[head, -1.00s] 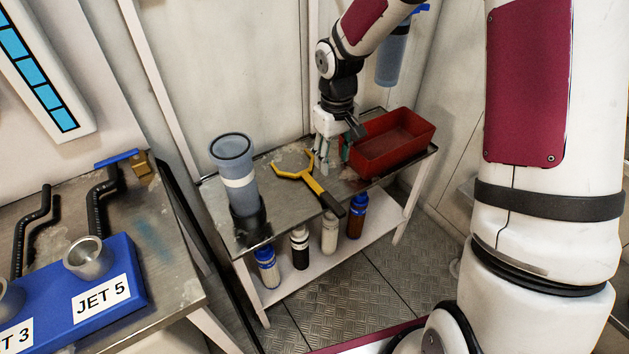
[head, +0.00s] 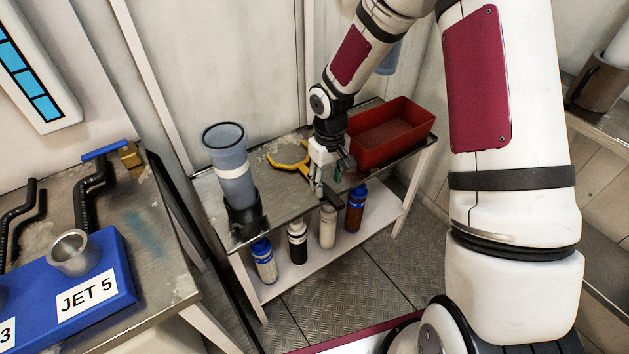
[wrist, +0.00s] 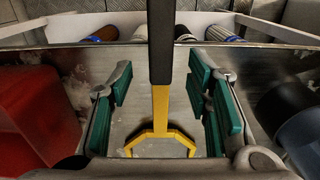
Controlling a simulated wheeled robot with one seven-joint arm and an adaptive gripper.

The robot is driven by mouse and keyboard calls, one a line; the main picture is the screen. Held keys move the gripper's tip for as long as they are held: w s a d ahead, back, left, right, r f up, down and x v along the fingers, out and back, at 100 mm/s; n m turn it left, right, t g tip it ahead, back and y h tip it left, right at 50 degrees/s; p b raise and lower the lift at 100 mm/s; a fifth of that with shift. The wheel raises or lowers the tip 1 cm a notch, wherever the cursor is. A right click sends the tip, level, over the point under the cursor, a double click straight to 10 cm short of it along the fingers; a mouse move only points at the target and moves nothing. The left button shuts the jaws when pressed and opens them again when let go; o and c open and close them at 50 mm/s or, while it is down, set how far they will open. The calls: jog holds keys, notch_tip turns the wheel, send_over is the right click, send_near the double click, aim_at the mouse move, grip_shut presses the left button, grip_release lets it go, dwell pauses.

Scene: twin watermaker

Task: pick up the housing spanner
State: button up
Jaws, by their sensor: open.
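The housing spanner (head: 289,162) lies on the metal table, with a yellow open-jawed head and a black handle. In the head view my gripper (head: 322,185) hides much of its shaft and handle. In the wrist view the spanner (wrist: 160,108) runs upright through the middle, between my open fingers. The green finger pads of my gripper (wrist: 163,108) stand on both sides of the yellow shaft, with a gap on each side. The black handle points toward the table's front edge.
A red bin (head: 389,136) stands to the right on the metal table (head: 275,205). A blue-grey cylinder housing (head: 231,165) stands in a black base at the left. Several bottles (head: 297,243) stand on the shelf below.

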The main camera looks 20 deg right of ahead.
notch_tip(320, 180, down, 3)
jog(key=shift+r, duration=0.1)
grip_shut()
jog(key=shift+r, duration=0.1)
jog(key=shift+r, duration=0.4)
notch_tip(320, 180, up, 3)
jog(key=shift+s+a+p, duration=0.1)
jog(key=shift+p, duration=0.3)
jog(key=s+a+r, duration=0.1)
jog(key=s, duration=1.4)
jog(key=shift+s+a+p, duration=0.3)
jog(key=shift+s+p, duration=0.05)
